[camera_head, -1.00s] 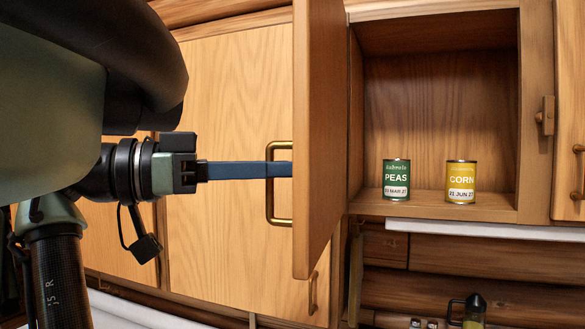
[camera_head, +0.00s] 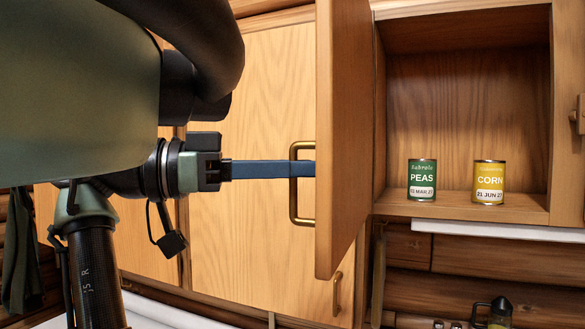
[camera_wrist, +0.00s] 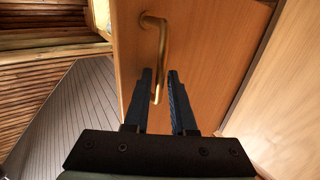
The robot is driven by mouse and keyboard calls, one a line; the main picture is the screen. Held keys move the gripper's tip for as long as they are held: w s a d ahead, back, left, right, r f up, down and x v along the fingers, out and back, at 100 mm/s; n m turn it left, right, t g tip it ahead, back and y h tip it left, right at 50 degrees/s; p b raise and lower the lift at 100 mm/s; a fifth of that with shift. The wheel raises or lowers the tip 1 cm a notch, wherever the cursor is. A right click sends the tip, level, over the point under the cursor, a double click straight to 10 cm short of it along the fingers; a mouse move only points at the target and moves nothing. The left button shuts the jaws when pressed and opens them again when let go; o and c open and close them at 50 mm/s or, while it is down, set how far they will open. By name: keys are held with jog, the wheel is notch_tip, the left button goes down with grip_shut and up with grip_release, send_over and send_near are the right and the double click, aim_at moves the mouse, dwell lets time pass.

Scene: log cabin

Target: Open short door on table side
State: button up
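The short wooden cabinet door (camera_head: 345,130) stands swung open, nearly edge-on in the head view, at the left of an open cupboard (camera_head: 462,120). Its brass bar handle (camera_head: 294,188) sticks out to the left from its outer face. My gripper (camera_head: 303,168) reaches in from the left, with its blue fingers at the handle. In the wrist view the handle (camera_wrist: 161,50) passes down between the two fingers of my gripper (camera_wrist: 160,78). A gap shows between the fingers, and the bar looks closer to the left one. The fingertips are partly hidden in the head view.
A green peas can (camera_head: 422,180) and a yellow corn can (camera_head: 489,182) stand inside the cupboard. A closed cabinet door (camera_head: 255,110) lies behind my gripper. Another door (camera_head: 578,115) is at the right. A dark pitcher (camera_head: 492,314) stands below.

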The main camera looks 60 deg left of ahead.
jog(key=shift+s, duration=0.1)
jog(key=b+v, duration=0.5)
jog(key=v, duration=0.7)
jog(key=shift+s, duration=0.4)
